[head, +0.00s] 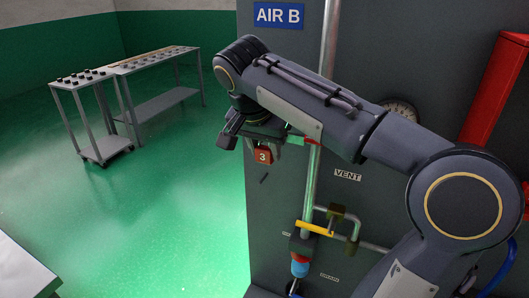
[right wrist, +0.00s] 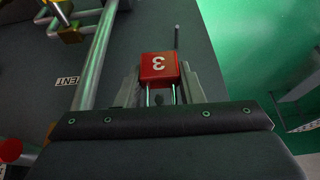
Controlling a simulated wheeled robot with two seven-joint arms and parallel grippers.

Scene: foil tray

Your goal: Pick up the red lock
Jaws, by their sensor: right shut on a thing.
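The red lock (head: 263,156) is a small red block with a white number 3 and a metal shackle. In the head view it hangs below my right gripper (head: 262,140), in front of the left edge of the dark panel. In the right wrist view the red lock (right wrist: 159,67) sits between the two fingers of my right gripper (right wrist: 162,90), with its shackle toward the palm. The gripper is shut on it. A thin peg (right wrist: 177,37) on the panel shows just beyond the lock, apart from it in the picture. My left gripper is not in view.
The dark panel (head: 270,210) carries a vertical pipe (head: 311,185), a yellow valve handle (head: 314,228), a gauge (head: 400,110) and a VENT label. A cart (head: 106,149) and a long bench (head: 165,103) stand far left. The green floor between is clear.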

